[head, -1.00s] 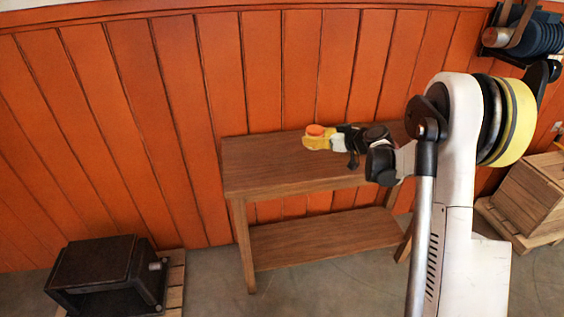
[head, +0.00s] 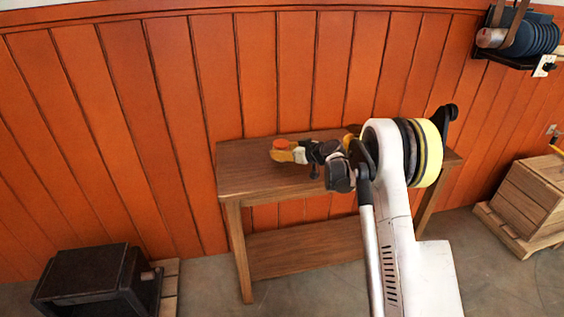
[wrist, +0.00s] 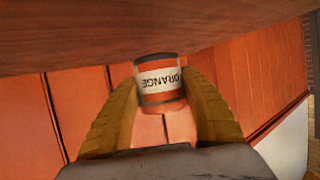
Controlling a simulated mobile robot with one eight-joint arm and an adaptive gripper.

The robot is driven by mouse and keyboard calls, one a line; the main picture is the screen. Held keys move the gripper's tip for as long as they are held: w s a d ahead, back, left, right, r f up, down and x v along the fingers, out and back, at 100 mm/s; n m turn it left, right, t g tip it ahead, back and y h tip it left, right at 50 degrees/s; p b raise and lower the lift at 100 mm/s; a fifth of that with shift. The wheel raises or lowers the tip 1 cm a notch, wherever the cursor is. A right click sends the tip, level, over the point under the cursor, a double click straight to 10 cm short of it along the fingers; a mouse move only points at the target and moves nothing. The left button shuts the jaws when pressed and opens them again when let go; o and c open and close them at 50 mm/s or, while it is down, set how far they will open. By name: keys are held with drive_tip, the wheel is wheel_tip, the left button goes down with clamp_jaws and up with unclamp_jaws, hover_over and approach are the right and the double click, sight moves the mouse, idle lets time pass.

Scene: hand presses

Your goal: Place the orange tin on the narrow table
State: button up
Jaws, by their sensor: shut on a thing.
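The orange tin (wrist: 159,80) is a small can with a white band reading "ORANGE". It sits between the yellow-brown fingers of my gripper (wrist: 160,100) in the wrist view, and the fingers are shut on it. In the head view the orange top of the tin (head: 281,144) shows at the tip of my gripper (head: 283,151). The gripper appears over the left part of the narrow wooden table (head: 237,178). I cannot tell the exact gap between the tin and the tabletop. A brown wooden surface also fills the top of the wrist view.
A dark box-like thing (head: 85,283) on a wooden pallet stands at the lower left. A wooden crate (head: 525,200) stands on the right. A shelf with dark blue discs (head: 541,40) hangs at the upper right. The orange plank wall (head: 180,110) rises behind the table.

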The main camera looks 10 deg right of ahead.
drive_tip(key=shift+f+b, duration=0.8)
drive_tip(key=shift+f, duration=1)
drive_tip(key=shift+f, duration=0.2)
drive_tip(key=o, duration=1.3)
drive_tip(key=shift+r, duration=0.1)
